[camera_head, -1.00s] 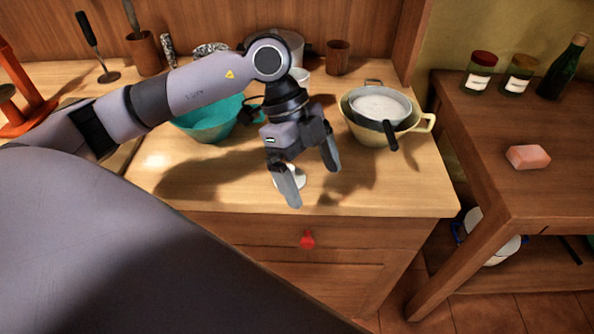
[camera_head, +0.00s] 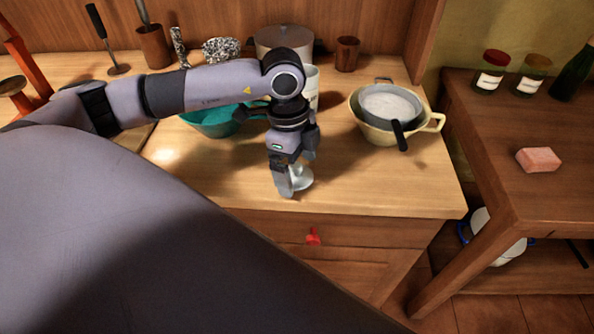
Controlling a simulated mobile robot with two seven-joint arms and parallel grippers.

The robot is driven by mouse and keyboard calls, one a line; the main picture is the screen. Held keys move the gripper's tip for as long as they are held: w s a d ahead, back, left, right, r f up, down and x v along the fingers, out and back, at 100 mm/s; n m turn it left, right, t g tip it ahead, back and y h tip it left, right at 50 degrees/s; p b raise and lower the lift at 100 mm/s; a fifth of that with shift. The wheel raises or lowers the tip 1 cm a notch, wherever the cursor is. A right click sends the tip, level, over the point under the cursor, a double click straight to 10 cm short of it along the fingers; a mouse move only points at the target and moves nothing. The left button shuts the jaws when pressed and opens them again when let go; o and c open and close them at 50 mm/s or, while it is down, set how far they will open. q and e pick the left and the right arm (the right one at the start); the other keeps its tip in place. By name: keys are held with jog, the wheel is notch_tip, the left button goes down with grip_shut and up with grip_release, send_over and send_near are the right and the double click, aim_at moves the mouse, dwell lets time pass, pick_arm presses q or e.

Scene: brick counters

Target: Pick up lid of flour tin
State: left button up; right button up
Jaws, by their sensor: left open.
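My left gripper (camera_head: 289,184) points down over the front of the wooden counter (camera_head: 380,190). It is open, and its fingers are seen nearly edge-on, one mostly behind the other. A small pale, shiny object (camera_head: 302,180) sits right at the fingertips, partly hidden by them. It may be the lid, but I cannot tell for sure, nor whether the fingers touch it. A whitish cylindrical container (camera_head: 313,88), possibly the flour tin, stands behind my wrist and is partly covered by it. My right gripper is not in view.
A cream colander (camera_head: 372,134) holding a sieve stands to the right. A grey pot (camera_head: 283,40) and a brown cup (camera_head: 347,54) are at the back. The front right counter is clear. A side table (camera_head: 500,150) holds jars and a pink block.

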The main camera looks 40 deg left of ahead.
pick_arm(q)
jog(key=c, duration=1.1)
